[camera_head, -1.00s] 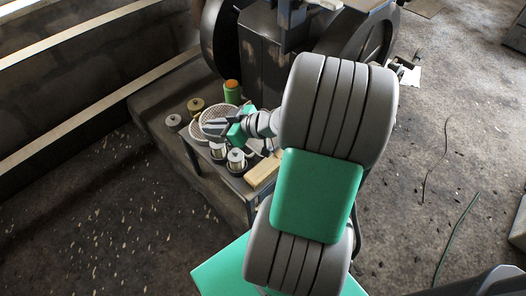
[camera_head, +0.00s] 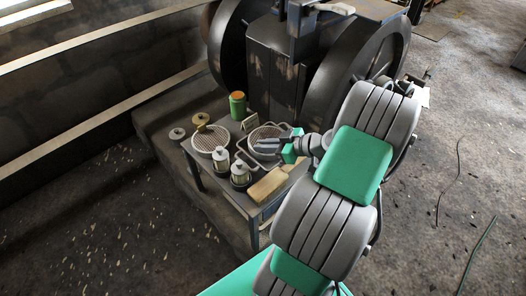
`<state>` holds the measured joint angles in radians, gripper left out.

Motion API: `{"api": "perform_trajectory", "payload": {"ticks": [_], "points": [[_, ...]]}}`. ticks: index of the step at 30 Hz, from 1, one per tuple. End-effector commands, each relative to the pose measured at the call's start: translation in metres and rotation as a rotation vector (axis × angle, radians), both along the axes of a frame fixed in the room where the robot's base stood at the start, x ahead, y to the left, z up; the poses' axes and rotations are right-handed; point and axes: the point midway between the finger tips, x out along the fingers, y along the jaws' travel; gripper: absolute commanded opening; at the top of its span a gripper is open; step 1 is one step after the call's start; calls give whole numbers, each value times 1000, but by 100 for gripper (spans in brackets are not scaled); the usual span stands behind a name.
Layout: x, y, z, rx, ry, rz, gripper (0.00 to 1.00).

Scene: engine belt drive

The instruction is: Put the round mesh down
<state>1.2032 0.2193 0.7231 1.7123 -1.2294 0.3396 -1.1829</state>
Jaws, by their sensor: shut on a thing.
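My gripper (camera_head: 272,145) reaches over the small bench from the right and is shut on a round mesh (camera_head: 263,133). This mesh is a light disc with a grid and a rim, and the fingers cover its lower part. It is over the right half of the bench top, close to the engine side. I cannot tell whether it touches the bench top (camera_head: 234,191). A second round mesh (camera_head: 209,141) lies on the left part of the bench, apart from my gripper.
Two metal-and-white cylinders (camera_head: 240,173) stand in front of my gripper. A tan block (camera_head: 268,187) lies at the near edge. A green cylinder (camera_head: 238,106), a brass-coloured piece (camera_head: 200,120) and a grey spool (camera_head: 177,134) stand behind. The dark engine with large wheels (camera_head: 365,62) rises behind the bench.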

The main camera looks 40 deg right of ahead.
Motion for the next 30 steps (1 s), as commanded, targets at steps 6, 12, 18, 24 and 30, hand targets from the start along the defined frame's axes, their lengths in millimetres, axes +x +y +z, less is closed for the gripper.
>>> {"api": "perform_trajectory", "payload": {"ticks": [6,12,18,24,30], "points": [[0,0,-12,-3,-2,0,0],[0,0,-17,-2,-1,0,0],[0,0,-16,-1,0,0,24],[0,0,-16,-1,0,0,32],[0,0,-9,-1,-1,0,32]]}}
